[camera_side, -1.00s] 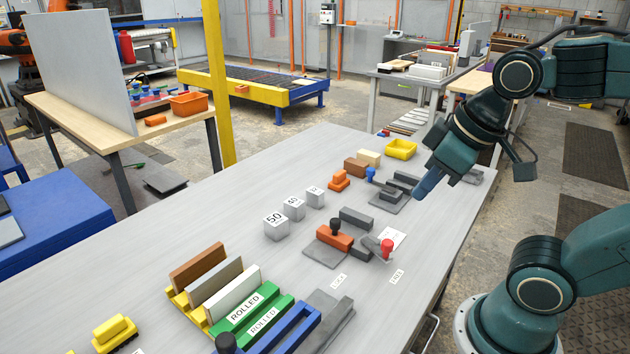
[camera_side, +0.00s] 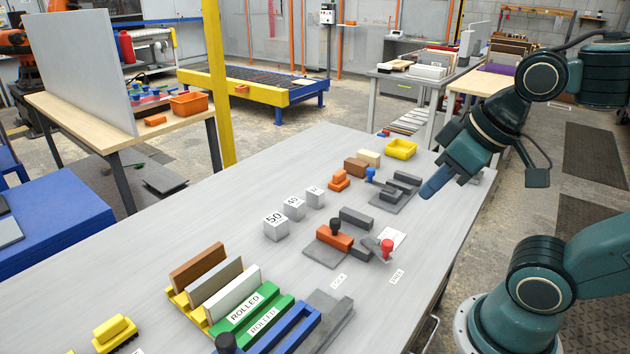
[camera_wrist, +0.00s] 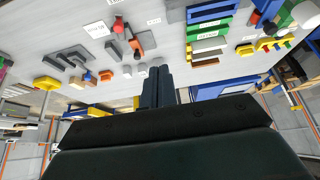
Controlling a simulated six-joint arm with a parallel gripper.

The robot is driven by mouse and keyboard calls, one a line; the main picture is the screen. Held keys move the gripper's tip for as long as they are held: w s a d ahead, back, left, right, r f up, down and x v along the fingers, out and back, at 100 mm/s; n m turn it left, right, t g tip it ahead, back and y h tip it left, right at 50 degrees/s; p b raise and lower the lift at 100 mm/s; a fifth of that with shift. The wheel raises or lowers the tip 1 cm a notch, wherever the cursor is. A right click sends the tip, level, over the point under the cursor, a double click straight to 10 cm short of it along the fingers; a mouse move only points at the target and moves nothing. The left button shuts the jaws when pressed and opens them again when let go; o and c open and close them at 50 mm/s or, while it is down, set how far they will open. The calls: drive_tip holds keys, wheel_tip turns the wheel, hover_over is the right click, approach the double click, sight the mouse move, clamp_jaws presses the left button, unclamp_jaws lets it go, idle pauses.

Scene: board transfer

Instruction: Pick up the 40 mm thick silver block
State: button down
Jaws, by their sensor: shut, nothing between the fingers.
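Three silver cube-like blocks stand in a row on the grey table. The nearest block (camera_side: 276,227) is marked 50. The middle block (camera_side: 294,209) has a number that looks like 40 but is too small to read surely. The far block (camera_side: 315,197) has an unreadable label. My gripper (camera_side: 424,193) is shut and empty, tilted above the table's right side, well to the right of the blocks. In the wrist view its fingers (camera_wrist: 157,72) are together, and small grey blocks (camera_wrist: 127,71) show just left of them.
An orange block with a black knob (camera_side: 334,236) and a red-knobbed piece (camera_side: 387,247) lie between the blocks and the right edge. A yellow tray (camera_side: 401,149) stands at the back. A rack of boards (camera_side: 213,283) is at the front. The table left of the blocks is clear.

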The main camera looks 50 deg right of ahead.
drive_tip(key=c, duration=0.6)
unclamp_jaws()
drive_tip(key=shift+c, duration=0.2)
drive_tip(key=shift+w, duration=0.1)
